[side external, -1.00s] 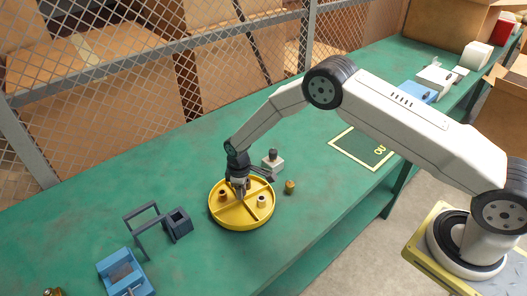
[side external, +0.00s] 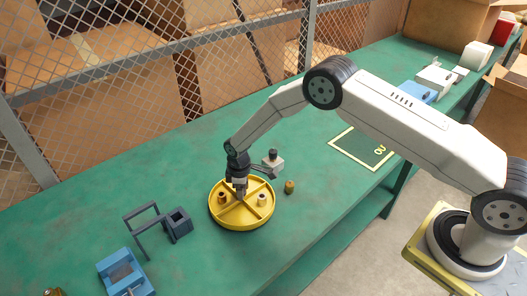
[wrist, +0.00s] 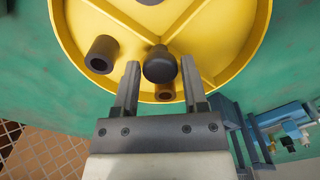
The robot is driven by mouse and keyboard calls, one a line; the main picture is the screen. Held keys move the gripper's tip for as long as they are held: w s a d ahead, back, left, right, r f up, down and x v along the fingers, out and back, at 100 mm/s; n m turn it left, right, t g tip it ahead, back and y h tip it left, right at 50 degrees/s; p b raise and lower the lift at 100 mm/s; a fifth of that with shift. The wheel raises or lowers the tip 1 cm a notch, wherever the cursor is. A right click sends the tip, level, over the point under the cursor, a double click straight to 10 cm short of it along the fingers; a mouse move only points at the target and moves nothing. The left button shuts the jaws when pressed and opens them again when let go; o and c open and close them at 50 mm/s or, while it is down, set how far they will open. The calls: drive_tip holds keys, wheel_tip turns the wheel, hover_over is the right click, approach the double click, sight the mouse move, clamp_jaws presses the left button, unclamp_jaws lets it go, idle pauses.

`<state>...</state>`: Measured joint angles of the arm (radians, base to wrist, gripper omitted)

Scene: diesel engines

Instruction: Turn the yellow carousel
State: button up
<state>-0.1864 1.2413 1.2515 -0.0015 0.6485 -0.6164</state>
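The yellow carousel (side external: 241,224) is a round, divided tray lying on the green bench in the side view. It fills the top of the wrist view (wrist: 238,22). Its dark round centre knob (wrist: 160,65) stands between my fingertips. My gripper (wrist: 160,78) is open over the carousel, with a small visible gap on each side of the knob. It points down at the carousel's middle in the side view (side external: 240,194). My gripper hides the knob in the side view.
A dark frame with a box (side external: 178,225) and a blue fixture (side external: 126,272) are at left. Bench between is clear.

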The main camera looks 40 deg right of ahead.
drive_tip(key=shift+o, duration=1.2)
drive_tip(key=shift+r, duration=0.2)
drive_tip(key=shift+r, duration=3.75)
